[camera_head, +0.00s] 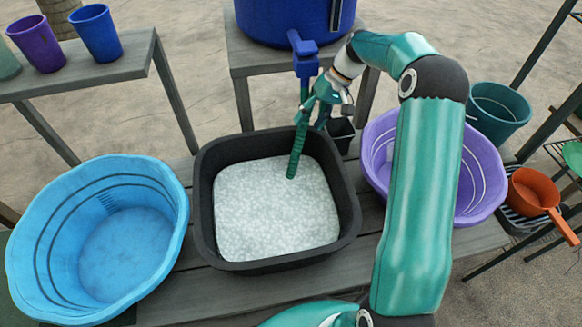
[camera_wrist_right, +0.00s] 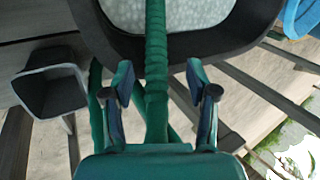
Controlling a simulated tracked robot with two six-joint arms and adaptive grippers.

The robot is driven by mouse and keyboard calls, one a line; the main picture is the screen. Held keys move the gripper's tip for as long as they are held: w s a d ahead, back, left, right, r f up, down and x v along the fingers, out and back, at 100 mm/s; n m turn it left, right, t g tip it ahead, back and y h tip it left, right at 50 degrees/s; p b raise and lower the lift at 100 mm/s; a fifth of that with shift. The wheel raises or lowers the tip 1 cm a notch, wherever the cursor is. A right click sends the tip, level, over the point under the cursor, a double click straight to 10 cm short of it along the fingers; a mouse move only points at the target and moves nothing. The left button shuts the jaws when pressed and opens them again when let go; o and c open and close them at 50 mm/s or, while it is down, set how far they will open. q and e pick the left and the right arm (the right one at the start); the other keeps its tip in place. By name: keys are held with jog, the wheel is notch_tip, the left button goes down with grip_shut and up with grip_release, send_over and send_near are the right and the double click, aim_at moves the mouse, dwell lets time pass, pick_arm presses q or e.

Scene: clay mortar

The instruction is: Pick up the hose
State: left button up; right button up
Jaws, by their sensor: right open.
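The green ribbed hose (camera_head: 297,152) hangs down from a blue tap (camera_head: 304,56) on the barrel, its lower end over the black tub (camera_head: 206,205). In the head view my right gripper (camera_head: 318,106) is at the hose's upper part and hides some of it. In the right wrist view the hose (camera_wrist_right: 156,50) runs between the two fingers of my right gripper (camera_wrist_right: 158,80). The fingers are open, with a gap on each side of the hose. My left gripper is not in view.
A light blue basin (camera_head: 40,245) stands left of the tub and a purple basin (camera_head: 480,180) right of it. A small black pot (camera_head: 342,134) is close beside my right gripper. The blue barrel (camera_head: 270,22) stands behind. An orange pan (camera_head: 533,190) is at far right.

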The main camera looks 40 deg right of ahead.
aim_at(305, 128)
jog(key=shift+p+x, duration=0.7)
jog(key=shift+x, duration=2.15)
jog(key=shift+d, duration=0.25)
jog(key=c, duration=1.1)
